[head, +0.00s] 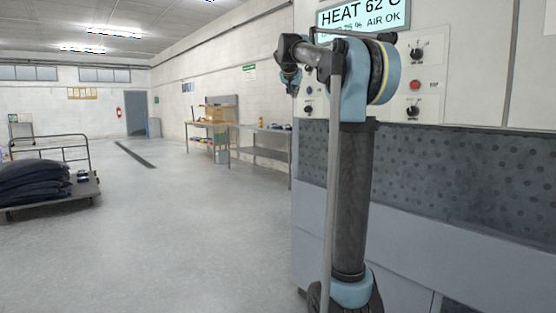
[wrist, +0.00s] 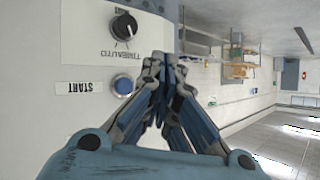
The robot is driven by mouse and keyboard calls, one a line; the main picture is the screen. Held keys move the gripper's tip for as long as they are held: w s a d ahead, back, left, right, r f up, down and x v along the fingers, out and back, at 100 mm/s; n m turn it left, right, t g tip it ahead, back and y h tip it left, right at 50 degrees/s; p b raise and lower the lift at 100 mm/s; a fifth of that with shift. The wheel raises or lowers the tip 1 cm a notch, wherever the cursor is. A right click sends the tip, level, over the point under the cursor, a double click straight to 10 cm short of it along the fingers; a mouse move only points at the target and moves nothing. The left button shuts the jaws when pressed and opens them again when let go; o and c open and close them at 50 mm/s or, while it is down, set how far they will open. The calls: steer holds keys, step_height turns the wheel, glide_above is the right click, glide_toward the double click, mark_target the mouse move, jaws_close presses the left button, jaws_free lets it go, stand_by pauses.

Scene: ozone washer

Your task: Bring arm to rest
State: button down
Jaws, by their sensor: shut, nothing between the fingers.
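My gripper (wrist: 158,62) is shut and empty in the wrist view, its blue and grey fingers meeting at the tips. In the head view my gripper (head: 290,80) is small, at the far end of my raised, bent arm, in front of the washer's left edge. The washer panel (wrist: 90,45) fills the left of the wrist view. A blue button (wrist: 123,85) with a START label lies just left of the fingers, apart from them in the picture. A black dial (wrist: 124,26) is above it. The gap in depth is hard to tell.
The washer front (head: 460,190) stands close on the right, with a display (head: 362,14), dials and a red button (head: 415,85). A work table (head: 262,130) stands along the wall. A cart (head: 60,192) with dark sacks is at left. The middle floor is clear.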

steer(key=s+d+f+n+g+y, duration=0.1)
steer(key=s+f+n+g+y, duration=0.2)
steer(key=s+f, duration=5.1)
step_height(320, 180, down, 2)
steer(key=n+g, duration=0.3)
steer(key=g, duration=0.3)
steer(key=shift+s+d+f+g, duration=0.15)
steer(key=shift+s+f+g, duration=0.1)
steer(key=shift+s+g, duration=0.05)
steer(key=shift+w+f, duration=0.2)
steer(key=shift+w, duration=0.3)
